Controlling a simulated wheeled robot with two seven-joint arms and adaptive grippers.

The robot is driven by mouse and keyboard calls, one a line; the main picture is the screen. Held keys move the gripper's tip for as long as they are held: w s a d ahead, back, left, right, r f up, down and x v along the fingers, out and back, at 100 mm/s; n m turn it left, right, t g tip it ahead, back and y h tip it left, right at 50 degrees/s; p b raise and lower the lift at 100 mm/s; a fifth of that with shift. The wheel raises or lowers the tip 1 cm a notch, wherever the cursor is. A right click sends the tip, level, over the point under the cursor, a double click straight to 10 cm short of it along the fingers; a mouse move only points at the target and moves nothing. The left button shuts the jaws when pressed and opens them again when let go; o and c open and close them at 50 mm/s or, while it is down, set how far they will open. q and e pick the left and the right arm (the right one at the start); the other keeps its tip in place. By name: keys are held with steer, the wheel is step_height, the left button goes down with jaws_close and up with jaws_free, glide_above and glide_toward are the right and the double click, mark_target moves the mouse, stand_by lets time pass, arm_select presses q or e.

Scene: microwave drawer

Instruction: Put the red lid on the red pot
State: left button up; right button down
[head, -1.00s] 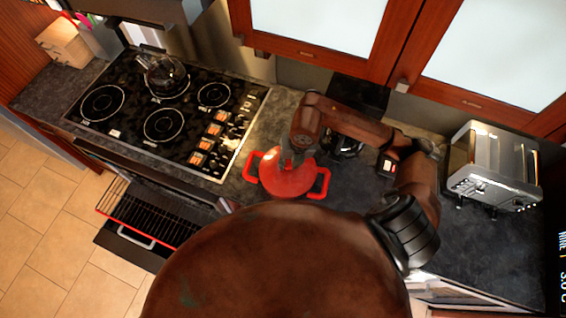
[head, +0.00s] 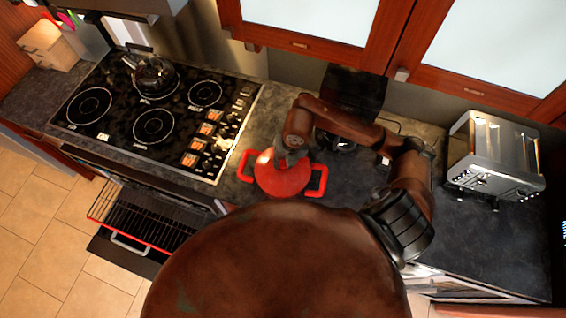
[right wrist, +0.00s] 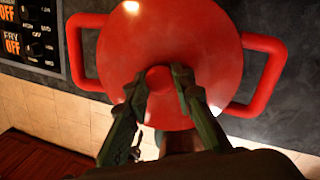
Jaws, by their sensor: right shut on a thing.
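The red pot (head: 247,166) stands on the dark counter to the right of the stove, its two handles sticking out left and right. The red lid (head: 283,180) covers the top of the pot. In the right wrist view, the lid (right wrist: 196,35) shows as a round red disc between the pot's handles (right wrist: 262,75). My right gripper (head: 290,157) is over the lid, its fingers (right wrist: 163,85) shut on the lid's round knob. I cannot tell whether the lid rests fully on the rim. My left gripper is not in view.
A black stove (head: 150,112) with a glass kettle (head: 155,75) is on the left. The oven below it is open with its rack (head: 150,215) out. A silver toaster (head: 497,155) stands on the right. Cabinets hang above the counter.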

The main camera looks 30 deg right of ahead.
mark_target(288, 171)
steer(key=shift+s+f+b, duration=0.1)
steer(key=shift+f+b, duration=0.25)
steer(key=c, duration=1.7)
jaws_free()
steer(key=shift+o, duration=0.2)
steer(key=shift+r, duration=0.25)
step_height(288, 171, up, 13)
steer(key=s+d, duration=0.1)
steer(key=shift+s+f+b, duration=0.2)
steer(key=shift+s+b, duration=0.15)
steer(key=shift+b, duration=0.1)
